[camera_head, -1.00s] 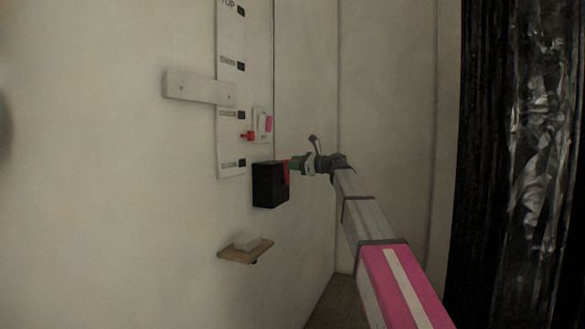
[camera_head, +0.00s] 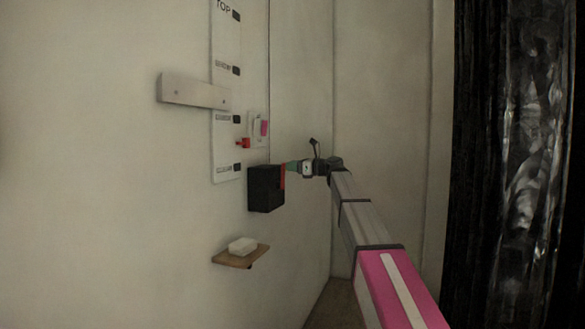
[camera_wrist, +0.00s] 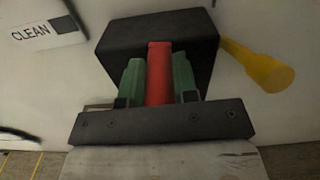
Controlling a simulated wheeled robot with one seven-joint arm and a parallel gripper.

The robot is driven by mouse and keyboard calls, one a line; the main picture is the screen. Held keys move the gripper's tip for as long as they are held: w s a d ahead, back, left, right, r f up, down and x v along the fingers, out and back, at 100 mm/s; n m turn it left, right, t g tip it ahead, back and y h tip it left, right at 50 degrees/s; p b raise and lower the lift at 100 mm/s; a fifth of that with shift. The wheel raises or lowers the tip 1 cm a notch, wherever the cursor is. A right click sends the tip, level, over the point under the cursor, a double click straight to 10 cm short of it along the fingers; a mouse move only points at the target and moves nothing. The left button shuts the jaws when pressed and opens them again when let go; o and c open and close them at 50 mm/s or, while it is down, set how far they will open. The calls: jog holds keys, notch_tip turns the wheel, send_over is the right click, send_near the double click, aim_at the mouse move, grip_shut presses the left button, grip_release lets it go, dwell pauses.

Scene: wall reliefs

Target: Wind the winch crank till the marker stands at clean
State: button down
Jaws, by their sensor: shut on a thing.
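The black winch box (camera_head: 265,188) is fixed to the wall below a white scale strip (camera_head: 226,95) with black marks. The wrist view shows a CLEAN label (camera_wrist: 32,32) up and left of the box; in the head view the lower labels are blurred. A small red marker (camera_head: 243,143) stands beside the strip, between the lowest mark and the one above it. The red crank (camera_head: 283,177) is at the box's right side. My gripper (camera_wrist: 158,80) has its green fingers on either side of the red crank (camera_wrist: 158,68) and is shut on it.
A yellow rounded piece (camera_wrist: 258,68) sticks out right of the box. A grey-white bar (camera_head: 193,91) crosses the strip. A small shelf (camera_head: 232,259) with a white block (camera_head: 243,246) is below the box. A dark shiny curtain (camera_head: 515,160) hangs at the right.

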jog(key=shift+f, duration=0.1)
jog(key=c, duration=0.9)
grip_release()
jog(key=v, duration=1.1)
